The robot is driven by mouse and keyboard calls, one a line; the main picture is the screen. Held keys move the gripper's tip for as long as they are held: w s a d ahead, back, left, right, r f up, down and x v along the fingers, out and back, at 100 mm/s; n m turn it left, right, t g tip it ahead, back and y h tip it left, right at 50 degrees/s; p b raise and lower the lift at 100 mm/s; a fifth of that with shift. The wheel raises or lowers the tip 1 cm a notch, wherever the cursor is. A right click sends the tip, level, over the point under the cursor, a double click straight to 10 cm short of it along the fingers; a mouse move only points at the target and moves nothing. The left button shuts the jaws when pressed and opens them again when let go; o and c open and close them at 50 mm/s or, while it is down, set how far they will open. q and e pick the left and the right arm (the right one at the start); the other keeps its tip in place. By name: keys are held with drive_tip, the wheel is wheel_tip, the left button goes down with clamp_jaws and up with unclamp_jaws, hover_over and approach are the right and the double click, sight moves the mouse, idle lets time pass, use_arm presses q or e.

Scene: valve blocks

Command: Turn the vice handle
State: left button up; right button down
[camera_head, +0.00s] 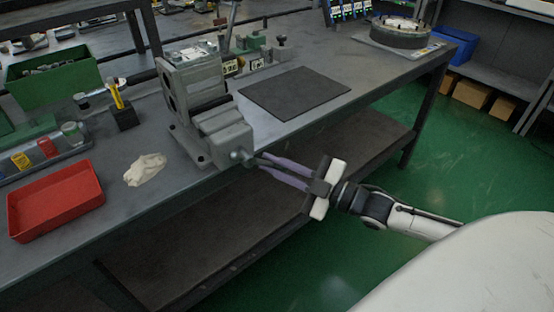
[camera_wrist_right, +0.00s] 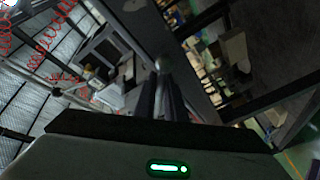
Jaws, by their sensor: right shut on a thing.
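The grey vice (camera_head: 203,110) stands on the workbench, left of centre in the head view. Its handle (camera_head: 241,156) is a small grey piece at the front end facing me. My right gripper (camera_head: 256,160) comes in from the right with its long fingers against the handle and is shut on it. The gripped part of the handle is mostly hidden by the fingers. My left gripper is not in view.
The workbench (camera_head: 370,85) has a dark mat (camera_head: 294,92) right of the vice. A round fixture (camera_head: 400,32) stands at the back right. Green floor is open in front.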

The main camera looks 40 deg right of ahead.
drive_tip(key=shift+s+a+f+m+t+h, duration=0.1)
drive_tip(key=shift+a+f+m+t+h, duration=0.35)
drive_tip(key=shift+a+m, duration=1)
drive_tip(key=shift+s+a+f+m+t+h, duration=0.1)
drive_tip(key=shift+a+f+m+t, duration=0.65)
drive_tip(key=shift+m, duration=1.4)
drive_tip(key=shift+s+a+f+m+t+h, duration=0.1)
drive_tip(key=shift+a+f+m+t+h, duration=0.3)
drive_tip(key=shift+a+m, duration=1.1)
drive_tip(key=shift+d+m+t, duration=0.3)
drive_tip(key=shift+m, duration=0.1)
drive_tip(key=c, duration=1.8)
unclamp_jaws()
